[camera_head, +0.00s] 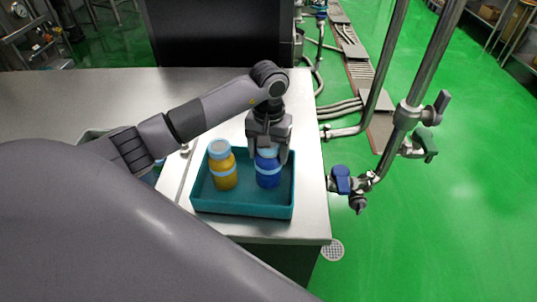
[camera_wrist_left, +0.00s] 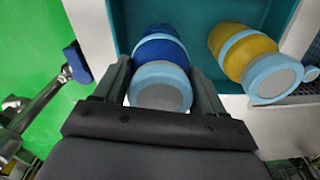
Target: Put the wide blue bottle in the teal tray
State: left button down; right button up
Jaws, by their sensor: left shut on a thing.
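The wide blue bottle (camera_head: 268,172) has light blue bands and stands upright in the teal tray (camera_head: 243,208), in its right part. In the left wrist view the blue bottle (camera_wrist_left: 161,50) sits between the fingers, its grey-topped lid facing the camera. My left gripper (camera_head: 268,150) comes down from above and is shut on the bottle near its lid; the fingers also show in the left wrist view (camera_wrist_left: 160,88). I cannot tell whether the bottle's base touches the tray floor. My right gripper is in neither view.
A yellow bottle (camera_head: 222,168) with a light blue lid stands in the tray's left part, beside the blue bottle. The tray lies on a steel table (camera_head: 310,190) near its right edge. Steel pipes with a blue valve handle (camera_head: 341,180) stand to the right.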

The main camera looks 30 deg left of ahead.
pick_arm(q)
jog(key=shift+f, duration=0.9)
jog(key=shift+f, duration=0.2)
jog(key=shift+c, duration=0.4)
grip_release()
jog(key=shift+r, duration=0.15)
jog(key=shift+r, duration=0.2)
notch_tip(320, 180, up, 12)
jog(key=shift+f+b, duration=0.15)
jog(key=shift+b, duration=0.35)
